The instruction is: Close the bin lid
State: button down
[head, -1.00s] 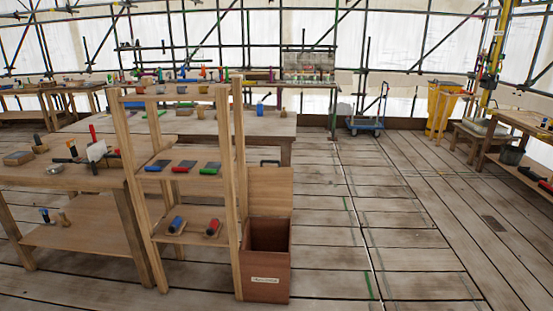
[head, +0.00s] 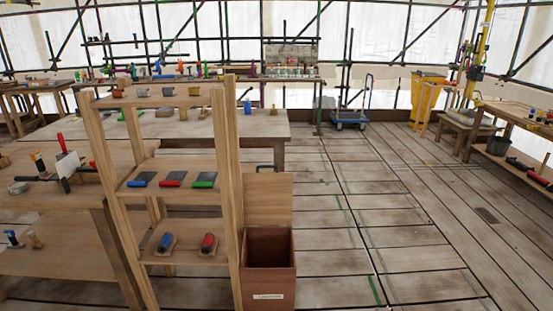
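The bin (head: 267,285) is a brown wooden box with a small pale label on its front. It stands on the plank floor just right of the wooden shelf rack. Its lid (head: 268,198) is a lighter wooden panel that stands upright at the back of the bin, with a dark handle (head: 265,168) on its top edge. The lid is open and the bin's dark inside shows; I cannot see its bottom. My gripper is not in view.
The shelf rack (head: 232,190) holds several small tools and stands close to the bin's left side. Workbenches (head: 60,205) are at left and behind. A blue cart (head: 350,122) stands far back. The plank floor (head: 370,220) right of the bin is clear.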

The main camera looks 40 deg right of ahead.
aim_at(268, 197)
jog(key=z, duration=0.3)
jog(key=i, duration=0.65)
jog(key=z, duration=0.8)
jog(key=i, duration=0.5)
jog(key=z, duration=0.2)
